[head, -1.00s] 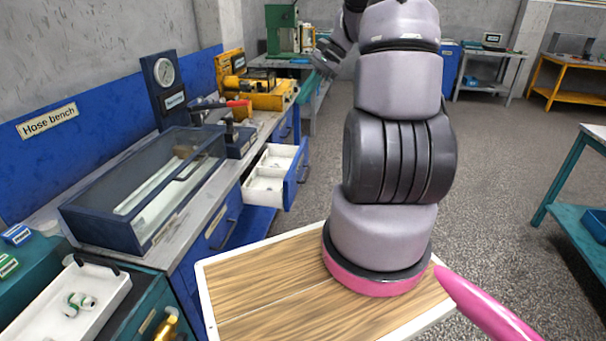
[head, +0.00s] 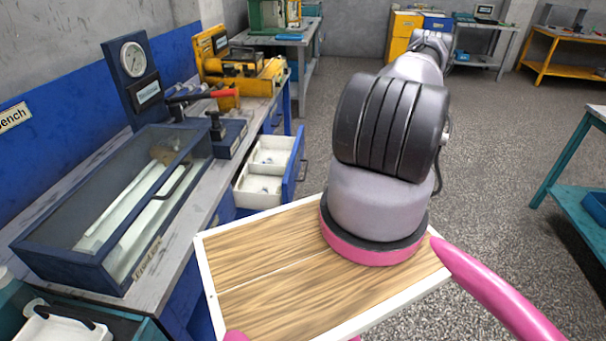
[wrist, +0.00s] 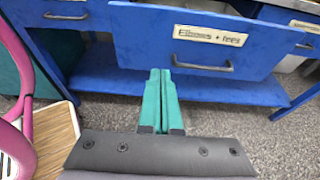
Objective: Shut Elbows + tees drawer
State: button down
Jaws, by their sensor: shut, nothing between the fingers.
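The Elbows + tees drawer (wrist: 150,48) has a blue front, a label and a grey bar handle (wrist: 203,68) in the wrist view. My gripper (wrist: 160,72) has teal fingers pressed together and empty. In the wrist view its tips overlap the lower edge of the drawer front, left of the handle; I cannot tell whether they touch it. In the head view my gripper is hidden.
The hose bench (head: 190,235) carries a dark glass-topped case (head: 120,200), a gauge stand (head: 133,65) and a yellow machine (head: 245,70). A neighbouring drawer handle (wrist: 66,16) shows at left in the wrist view. The speckled floor (head: 320,110) beyond the drawer is clear.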

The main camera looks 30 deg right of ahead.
aim_at(293, 179)
jog(key=x, duration=1.3)
jog(key=shift+w+r, duration=0.1)
jog(key=shift+r, duration=0.25)
jog(key=shift+w+a, duration=0.25)
jog(key=shift+a, duration=0.15)
jog(key=shift+a, duration=0.1)
jog(key=w+a, duration=0.3)
jog(key=a, duration=0.2)
jog(key=w+a, duration=0.4)
jog(key=a, duration=0.2)
jog(key=w+a, duration=0.4)
jog(key=a, duration=0.1)
jog(key=shift+w+a, duration=0.1)
jog(key=shift+a, duration=0.15)
jog(key=shift+w+a+r, duration=0.1)
jog(key=shift+w+a, duration=0.05)
jog(key=shift+a, duration=0.05)
jog(key=shift+a, duration=0.1)
